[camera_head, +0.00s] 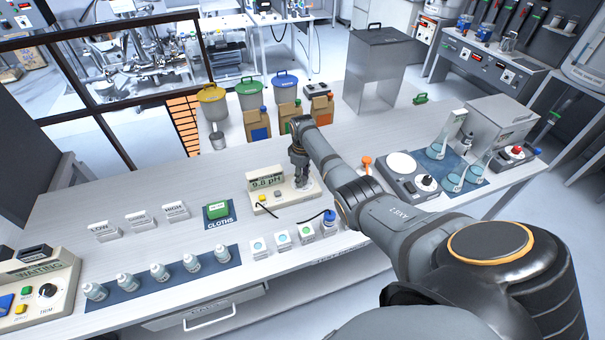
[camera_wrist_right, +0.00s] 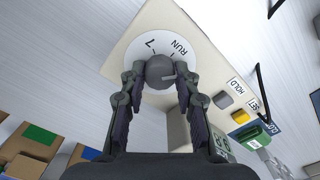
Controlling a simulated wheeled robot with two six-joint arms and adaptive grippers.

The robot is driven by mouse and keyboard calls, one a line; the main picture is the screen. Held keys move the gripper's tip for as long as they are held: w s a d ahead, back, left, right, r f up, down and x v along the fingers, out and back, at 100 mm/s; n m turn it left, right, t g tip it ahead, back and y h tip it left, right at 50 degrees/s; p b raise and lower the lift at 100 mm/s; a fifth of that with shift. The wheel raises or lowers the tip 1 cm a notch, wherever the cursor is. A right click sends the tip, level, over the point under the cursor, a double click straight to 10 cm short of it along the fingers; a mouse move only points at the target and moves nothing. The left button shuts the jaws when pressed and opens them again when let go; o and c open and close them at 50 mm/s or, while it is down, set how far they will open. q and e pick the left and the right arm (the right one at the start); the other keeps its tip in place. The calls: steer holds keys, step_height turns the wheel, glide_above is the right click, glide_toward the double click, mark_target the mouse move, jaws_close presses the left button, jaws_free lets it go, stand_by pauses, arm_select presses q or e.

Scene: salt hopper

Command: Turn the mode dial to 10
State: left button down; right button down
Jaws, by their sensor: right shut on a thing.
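The pH meter (camera_head: 270,200) is a cream box on the bench, its screen (camera_head: 266,181) reading 9.8 pH. My right gripper (camera_head: 301,180) reaches down over its right end. In the right wrist view my right gripper (camera_wrist_right: 160,75) is shut on the round grey knob of the mode dial (camera_wrist_right: 158,68), one finger on each side. A pale pointer line on the knob points right in that view. The white dial face (camera_wrist_right: 178,38) shows "7" and "RUN"; the fingers and knob hide other marks, and I cannot read a 10. My left gripper is not in view.
A yellow button (camera_wrist_right: 240,117) and a grey one (camera_wrist_right: 222,100) sit on the meter near the dial. Several small bottles (camera_head: 158,272) stand on a blue mat at the front left. A stirrer plate (camera_head: 400,163) is to the right. The bench behind the meter's left end is clear.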

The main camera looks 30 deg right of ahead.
steer(key=shift+m+p, duration=0.65)
steer(key=shift+m, duration=1.45)
steer(key=c, duration=1)
jaws_free()
step_height(320, 180, up, 12)
steer(key=shift+r, duration=0.1)
